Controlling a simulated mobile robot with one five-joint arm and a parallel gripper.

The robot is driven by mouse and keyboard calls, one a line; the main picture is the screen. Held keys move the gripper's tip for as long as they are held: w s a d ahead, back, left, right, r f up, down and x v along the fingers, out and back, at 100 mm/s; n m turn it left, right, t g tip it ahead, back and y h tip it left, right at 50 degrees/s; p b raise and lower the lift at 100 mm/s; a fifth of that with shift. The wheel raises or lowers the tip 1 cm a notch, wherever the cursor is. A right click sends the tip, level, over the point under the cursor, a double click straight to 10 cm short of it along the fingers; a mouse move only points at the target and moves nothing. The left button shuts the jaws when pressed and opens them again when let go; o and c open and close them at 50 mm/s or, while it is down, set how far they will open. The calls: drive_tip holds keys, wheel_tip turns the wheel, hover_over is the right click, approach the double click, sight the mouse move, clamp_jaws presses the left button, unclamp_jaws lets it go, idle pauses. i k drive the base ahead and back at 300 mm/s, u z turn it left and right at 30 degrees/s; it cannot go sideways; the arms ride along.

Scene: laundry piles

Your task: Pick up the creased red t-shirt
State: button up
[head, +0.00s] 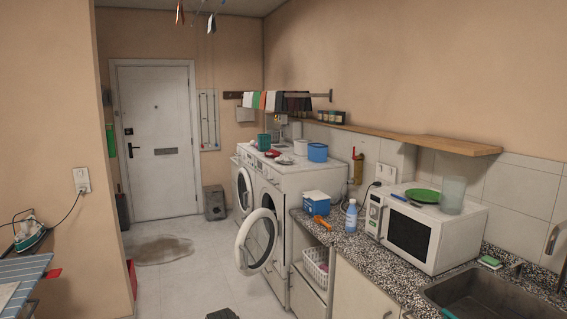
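I cannot pick out a creased red t-shirt for certain. A small crumpled red thing (272,154) lies on top of the white washing machines; it is too small to tell what it is. Another red patch (132,279) shows low at the wall's end, and a small red piece (54,273) shows at the ironing board's edge. My gripper is not clearly in view.
A front-loader door (257,241) stands open into the aisle. The ironing board (22,270) with an iron (29,235) is at left. The counter (345,246) holds a microwave (425,232). A puddle-like brown patch (158,250) and dark object (221,314) lie on the floor.

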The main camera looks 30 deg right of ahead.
sight(273, 153)
drive_tip(key=u, duration=0.2)
drive_tip(key=i, duration=1.35)
drive_tip(key=u, duration=0.25)
drive_tip(key=i, duration=2.2)
drive_tip(key=z, duration=0.6)
drive_tip(key=i, duration=1.75)
drive_tip(key=z, duration=1.6)
drive_tip(key=i, duration=1)
drive_tip(key=z, duration=0.35)
drive_tip(key=k, duration=0.75)
drive_tip(key=z, duration=0.2)
drive_tip(key=i, duration=0.75)
drive_tip(key=u, duration=0.15)
